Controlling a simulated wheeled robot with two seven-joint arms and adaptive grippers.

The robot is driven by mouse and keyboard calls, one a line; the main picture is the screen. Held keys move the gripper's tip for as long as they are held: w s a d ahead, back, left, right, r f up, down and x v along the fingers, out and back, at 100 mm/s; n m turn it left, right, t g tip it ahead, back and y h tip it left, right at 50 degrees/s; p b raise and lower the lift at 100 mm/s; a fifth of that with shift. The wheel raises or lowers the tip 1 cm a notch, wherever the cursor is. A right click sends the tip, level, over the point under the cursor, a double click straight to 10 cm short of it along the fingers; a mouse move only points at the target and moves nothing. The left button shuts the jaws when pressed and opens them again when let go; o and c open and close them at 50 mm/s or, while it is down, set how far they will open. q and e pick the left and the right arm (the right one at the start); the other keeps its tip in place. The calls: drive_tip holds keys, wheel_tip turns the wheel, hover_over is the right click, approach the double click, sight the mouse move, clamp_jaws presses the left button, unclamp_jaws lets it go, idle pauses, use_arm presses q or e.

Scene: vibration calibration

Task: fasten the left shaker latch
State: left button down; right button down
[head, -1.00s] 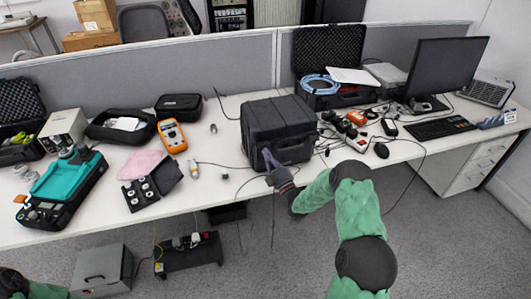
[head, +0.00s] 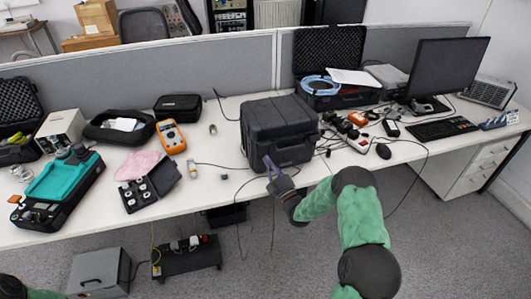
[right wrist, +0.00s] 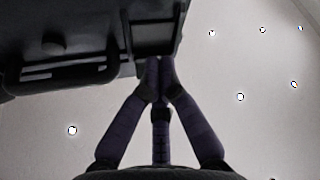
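A black hard case (head: 280,122), probably the shaker case, stands lid down near the front edge of the bench. In the right wrist view the case (right wrist: 60,20) fills the upper left, with its handle (right wrist: 65,78) and a raised latch-like part (right wrist: 157,20) right of it. My right gripper (head: 267,160) is at the lower left of the case's front face. In the wrist view its fingertips (right wrist: 158,68) meet at the bottom of the latch-like part; it looks shut. Whether they touch it, and the latch's exact state, is too dark to tell. My left gripper is out of view.
A multimeter (head: 171,137), an open black box of small parts (head: 140,194) and a teal-topped device (head: 62,177) lie left of the case. A power strip (head: 358,144) and a mouse (head: 383,151) lie right. Thin cables cross the bench front and hang over its edge.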

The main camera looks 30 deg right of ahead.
drive_tip(key=shift+s+a+f+b, duration=0.1)
drive_tip(key=shift+s+f+b, duration=0.25)
drive_tip(key=shift+f, duration=0.4)
drive_tip(key=shift+s+a+f+b, duration=0.1)
drive_tip(key=shift+s+f+b, duration=0.2)
drive_tip(key=shift+f+b, duration=0.35)
drive_tip(key=shift+s+f+b, duration=0.25)
drive_tip(key=shift+s+f, duration=0.05)
drive_tip(key=shift+f, duration=0.6)
